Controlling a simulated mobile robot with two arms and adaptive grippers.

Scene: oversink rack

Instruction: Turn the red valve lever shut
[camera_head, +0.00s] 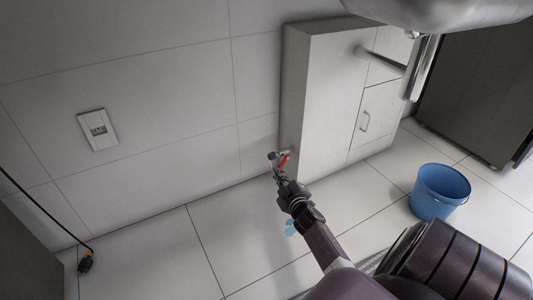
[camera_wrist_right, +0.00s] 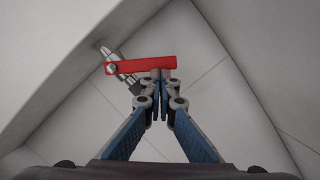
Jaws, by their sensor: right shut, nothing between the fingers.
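The red valve lever (camera_head: 285,161) sits on a small metal valve (camera_head: 271,156) low at the left side of the white cabinet, by the wall. In the right wrist view the red lever (camera_wrist_right: 142,65) is a flat bar running left to right, its left end on the metal valve (camera_wrist_right: 112,53). My right gripper (camera_head: 280,178) is shut and empty just below the lever. In the wrist view its fingertips (camera_wrist_right: 160,77) meet by the lever's right end; I cannot tell whether they touch it. My left gripper is not in view.
The white cabinet (camera_head: 320,100) stands right of the valve. A blue bucket (camera_head: 438,192) is on the floor at right. Light blue wet-looking spots (camera_head: 290,227) lie beside my right arm. A black plug (camera_head: 86,262) is at lower left. The floor left of my arm is mostly clear.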

